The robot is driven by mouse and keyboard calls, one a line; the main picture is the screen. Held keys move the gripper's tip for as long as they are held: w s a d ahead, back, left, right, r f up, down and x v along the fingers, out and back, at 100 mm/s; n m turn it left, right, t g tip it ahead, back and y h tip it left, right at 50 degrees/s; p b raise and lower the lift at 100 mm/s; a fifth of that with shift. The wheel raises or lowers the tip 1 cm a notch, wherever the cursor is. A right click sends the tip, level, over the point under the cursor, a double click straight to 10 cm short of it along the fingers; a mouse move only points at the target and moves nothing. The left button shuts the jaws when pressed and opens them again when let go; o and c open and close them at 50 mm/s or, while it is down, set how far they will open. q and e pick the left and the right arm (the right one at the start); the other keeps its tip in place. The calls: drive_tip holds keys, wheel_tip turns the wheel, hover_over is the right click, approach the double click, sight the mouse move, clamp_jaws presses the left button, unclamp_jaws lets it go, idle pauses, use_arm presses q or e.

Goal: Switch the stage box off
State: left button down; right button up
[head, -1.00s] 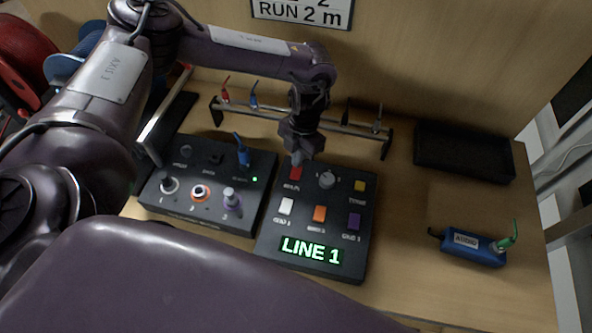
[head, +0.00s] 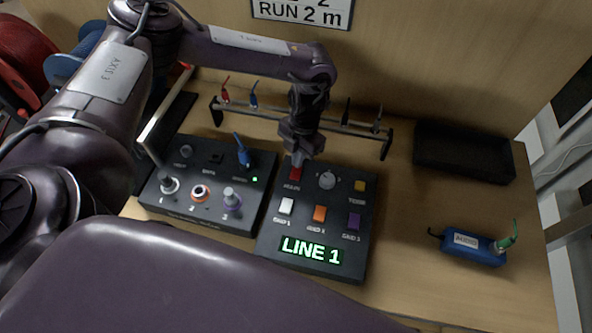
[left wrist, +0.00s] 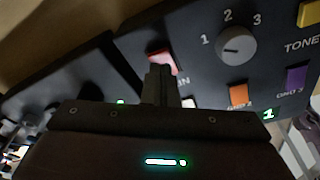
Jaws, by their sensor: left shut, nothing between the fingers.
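The stage box (head: 180,213) is the black box on the left, with a blue plug in its top right, a lit green light, and a row of sockets and a knob. A second black box (head: 270,240) stands to its right, with coloured buttons, a dial (head: 327,180) and a lit "LINE 1" display. My left gripper (head: 298,160) is shut and empty, pointing down at the back left of this second box, by its red button (head: 295,174). In the left wrist view the fingertips (left wrist: 160,72) overlap the red button (left wrist: 162,60); contact cannot be told. My right gripper is not in view.
A rail (head: 340,128) with several hanging plugs stands behind the boxes. A black tray (head: 465,152) is at the back right. A blue audio box (head: 470,248) with a green plug lies at the right. Bare bench lies between it and the button box.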

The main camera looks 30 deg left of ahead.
use_arm(q)
drive_tip(key=shift+f+b, duration=0.6)
drive_tip(key=shift+f, duration=0.25)
idle(0.7)
drive_tip(key=shift+r, duration=0.1)
drive_tip(key=shift+r+p, duration=2.9)
drive_tip(key=shift+r, duration=0.55)
drive_tip(key=shift+s+f, duration=0.1)
